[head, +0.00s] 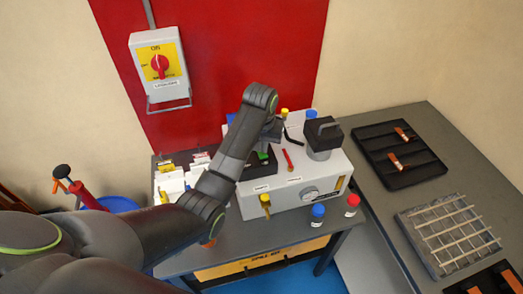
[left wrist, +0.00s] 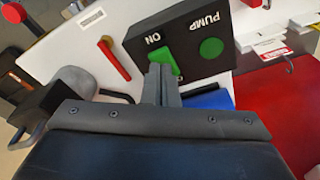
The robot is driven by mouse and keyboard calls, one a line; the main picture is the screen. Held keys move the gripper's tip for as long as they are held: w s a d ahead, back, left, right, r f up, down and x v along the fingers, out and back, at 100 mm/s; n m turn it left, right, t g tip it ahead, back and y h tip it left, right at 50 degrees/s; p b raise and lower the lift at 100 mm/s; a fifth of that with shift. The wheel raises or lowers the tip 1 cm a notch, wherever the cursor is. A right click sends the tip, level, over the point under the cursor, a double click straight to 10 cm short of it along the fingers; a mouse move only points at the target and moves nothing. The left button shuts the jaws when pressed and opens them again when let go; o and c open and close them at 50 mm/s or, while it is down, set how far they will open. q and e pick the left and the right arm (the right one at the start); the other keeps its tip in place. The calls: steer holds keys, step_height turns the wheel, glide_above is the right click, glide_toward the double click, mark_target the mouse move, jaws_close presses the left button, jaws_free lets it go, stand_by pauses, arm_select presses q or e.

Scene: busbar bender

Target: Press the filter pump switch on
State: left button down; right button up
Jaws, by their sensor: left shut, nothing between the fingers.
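The pump switch box (left wrist: 185,40) is black, with the words PUMP and ON. It has a bright green rocker switch (left wrist: 162,60) and a round green lamp (left wrist: 211,47); I cannot tell if the lamp is lit. In the head view the box (head: 262,170) sits on the white machine, partly hidden by my arm. My left gripper (left wrist: 160,72) is shut and empty, its fingertips at the rocker's lower part, covering the label there. I cannot tell whether they touch it. The left gripper also shows in the head view (head: 268,143). My right gripper is not in view.
The white machine (head: 290,192) carries a red lever (head: 287,160) and a black-topped post (head: 323,137) near the box. A red-knobbed isolator (head: 158,68) hangs on the wall. A black tray (head: 400,177) and a metal grid (head: 447,235) lie on the right bench.

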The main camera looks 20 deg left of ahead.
mark_target(263, 155)
arm_select(q)
steer(key=shift+f, duration=0.3)
steer(key=shift+f, duration=0.6)
stand_by(0.5)
steer(key=shift+r+p, duration=0.45)
steer(key=shift+r, duration=3.05)
